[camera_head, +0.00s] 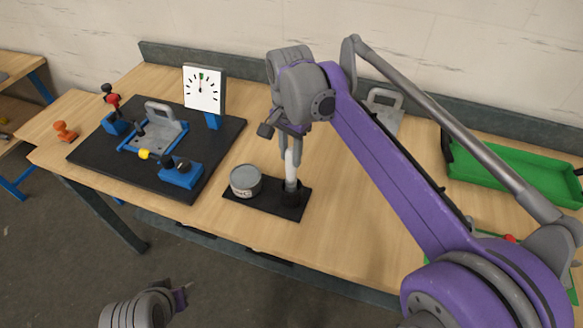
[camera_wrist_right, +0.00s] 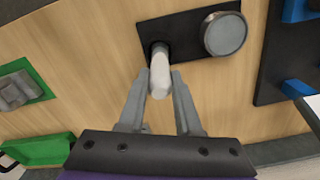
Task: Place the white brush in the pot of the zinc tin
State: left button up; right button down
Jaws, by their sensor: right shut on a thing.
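The white brush (camera_head: 289,160) stands roughly upright between the fingers of my right gripper (camera_head: 290,174), which is shut on it. Its white handle also shows in the right wrist view (camera_wrist_right: 160,72), between the two fingers. The brush's lower end is at the mouth of the small black pot (camera_head: 291,197); how deep it sits inside is hidden. The round grey zinc tin (camera_head: 245,181) stands beside the pot on the same black base (camera_head: 264,208), and its lid shows in the right wrist view (camera_wrist_right: 224,34). My left gripper (camera_head: 182,297) is low at the bottom left, away from the table.
A black board (camera_head: 88,150) with a dial gauge (camera_head: 204,89), blue blocks and a grey fixture lies to the left. An orange stamp-like object (camera_head: 65,131) is further left. A green tray (camera_head: 510,175) is at the right. Wood table is clear around the black base.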

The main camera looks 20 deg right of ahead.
aim_at(291, 163)
jog(key=shift+f, duration=1.9)
jog(key=shift+f, duration=0.2)
jog(key=c, duration=0.6)
grip_release()
jog(key=shift+r, duration=0.1)
jog(key=shift+r, duration=0.25)
notch_tip(291, 163, up, 12)
jog(key=shift+f+p, duration=0.15)
jog(key=shift+p, duration=0.3)
jog(key=s+d+f+n+t, duration=0.1)
jog(key=s+f+n+t, duration=0.1)
jog(key=s+f, duration=0.4)
jog(key=s+d+f+n+t, duration=0.1)
jog(key=s+d+f+n, duration=0.1)
jog(key=s+f+n, duration=0.3)
jog(key=s+d+f+n+t, duration=0.2)
jog(key=s+f+n, duration=0.1)
jog(key=s+f, duration=0.5)
jog(key=shift+s+f+n+t, duration=0.2)
jog(key=shift+f+n+t, duration=0.1)
jog(key=shift+f, duration=0.7)
